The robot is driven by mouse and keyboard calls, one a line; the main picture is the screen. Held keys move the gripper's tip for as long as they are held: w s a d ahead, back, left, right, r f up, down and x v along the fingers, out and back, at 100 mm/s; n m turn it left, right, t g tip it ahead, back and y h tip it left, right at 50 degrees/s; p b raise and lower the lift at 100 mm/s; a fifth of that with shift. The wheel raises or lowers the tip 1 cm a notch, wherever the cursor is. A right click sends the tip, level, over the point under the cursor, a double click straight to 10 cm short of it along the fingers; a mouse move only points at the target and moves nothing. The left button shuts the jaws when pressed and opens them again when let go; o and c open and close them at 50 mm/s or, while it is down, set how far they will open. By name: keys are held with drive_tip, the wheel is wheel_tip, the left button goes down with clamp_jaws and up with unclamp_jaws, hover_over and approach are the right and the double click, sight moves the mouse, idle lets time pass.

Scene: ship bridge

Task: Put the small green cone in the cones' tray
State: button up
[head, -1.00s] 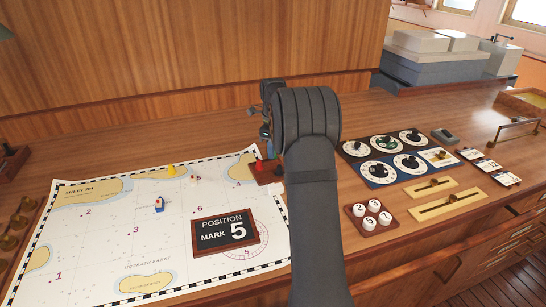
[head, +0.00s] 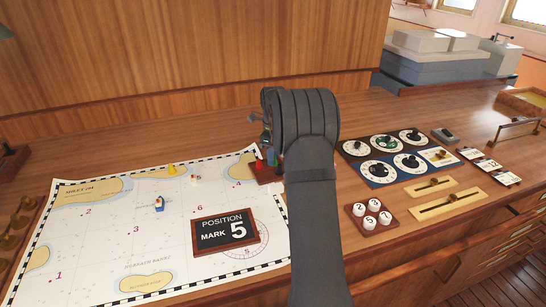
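The cones' tray (head: 263,179) is a small dark-red wooden tray at the chart's upper right edge, partly hidden behind my arm. A red cone (head: 259,166) stands in it. My gripper (head: 266,144) is above the tray's back part, pointing down, mostly hidden by my own wrist. A small greenish patch shows at its fingertips; it may be the green cone, but it is too small and covered to be sure. I cannot see whether the fingers are closed on it.
A yellow cone (head: 171,169), a small pale piece (head: 194,180) and a toy ship (head: 159,205) stand on the chart (head: 110,235). A position sign (head: 225,232) lies near its right side. Dials (head: 387,142) and a tray of numbered white pieces (head: 369,228) are right of my arm.

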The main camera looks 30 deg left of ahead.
wheel_tip(320, 180, up, 12)
idle(0.4)
drive_tip(key=shift+f, duration=0.15)
drive_tip(key=shift+f, duration=4.05)
